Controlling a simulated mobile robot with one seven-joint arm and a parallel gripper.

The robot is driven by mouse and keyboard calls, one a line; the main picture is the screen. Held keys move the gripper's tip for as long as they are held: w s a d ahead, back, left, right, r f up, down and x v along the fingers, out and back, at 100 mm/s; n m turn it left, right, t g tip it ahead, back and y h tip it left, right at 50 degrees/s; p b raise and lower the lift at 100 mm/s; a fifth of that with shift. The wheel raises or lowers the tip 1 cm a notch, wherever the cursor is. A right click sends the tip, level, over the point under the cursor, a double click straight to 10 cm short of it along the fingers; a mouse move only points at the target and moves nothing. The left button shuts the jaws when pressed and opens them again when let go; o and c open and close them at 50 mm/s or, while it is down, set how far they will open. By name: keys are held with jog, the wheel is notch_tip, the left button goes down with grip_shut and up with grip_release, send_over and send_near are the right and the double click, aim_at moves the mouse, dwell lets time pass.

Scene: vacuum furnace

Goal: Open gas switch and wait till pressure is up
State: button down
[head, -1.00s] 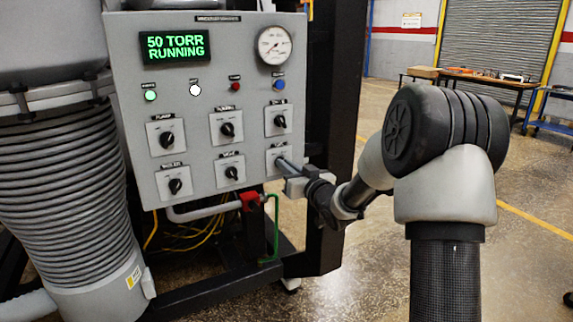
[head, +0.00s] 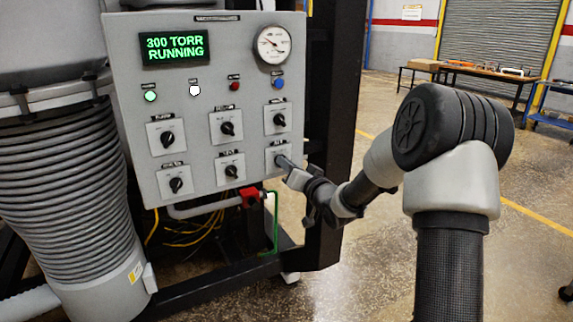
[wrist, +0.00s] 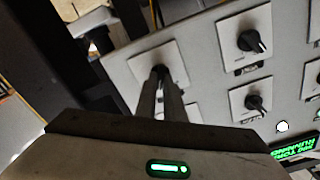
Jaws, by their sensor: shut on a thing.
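The gas switch is taken to be the bottom-right rotary switch (head: 279,155) on the grey control panel; its label is too small to read. My gripper (head: 285,162) is at this switch, with its fingers shut on the knob. In the wrist view, the fingers (wrist: 160,97) reach onto the switch plate (wrist: 139,63) and mostly hide the knob. The display (head: 174,47) reads 300 TORR RUNNING in green. The round pressure gauge (head: 272,45) at the panel's top right has its needle toward the upper left.
Other rotary switches (head: 227,124) sit close to the left and above. A green lamp (head: 150,96) and a white lamp (head: 195,90) are lit. A red valve (head: 250,196) and green pipe lie below. The floor right of my arm is open.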

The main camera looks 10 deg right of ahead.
jog(key=shift+f, duration=0.15)
jog(key=c, duration=1.9)
grip_release()
jog(key=shift+o, duration=0.2)
jog(key=shift+s, duration=0.1)
jog(key=p+v, duration=0.1)
jog(key=v, duration=1.6)
jog(key=shift+s, duration=0.15)
